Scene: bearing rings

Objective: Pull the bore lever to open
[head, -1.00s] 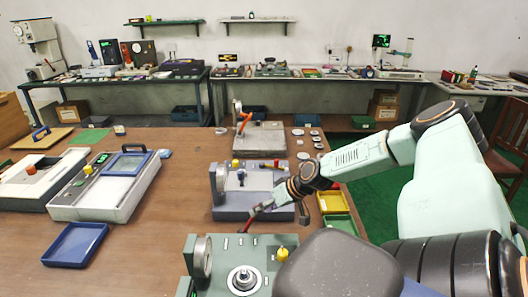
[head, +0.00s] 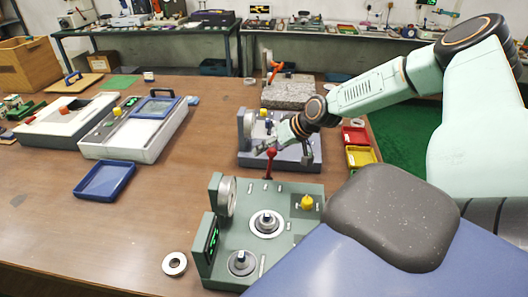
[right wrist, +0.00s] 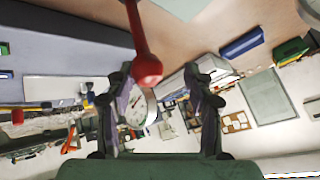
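The red bore lever (head: 269,166) rises nearly upright from the back edge of the green gauge machine (head: 285,220). My right gripper (head: 268,149) is at the lever's top end in the head view. In the right wrist view, the lever's red ball knob (right wrist: 147,69) shows in front of my right gripper (right wrist: 163,100), between its two spread fingers and nearer the left one. The fingers are apart and not closed on the knob. I cannot tell whether either touches it. My left gripper is not in view.
A second gauge machine (head: 290,155) stands just behind the lever, close to my right gripper. A bearing ring (head: 174,264) lies left of the green machine. A blue tray (head: 105,180) and white-grey case (head: 130,140) lie farther left. The table's middle is clear.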

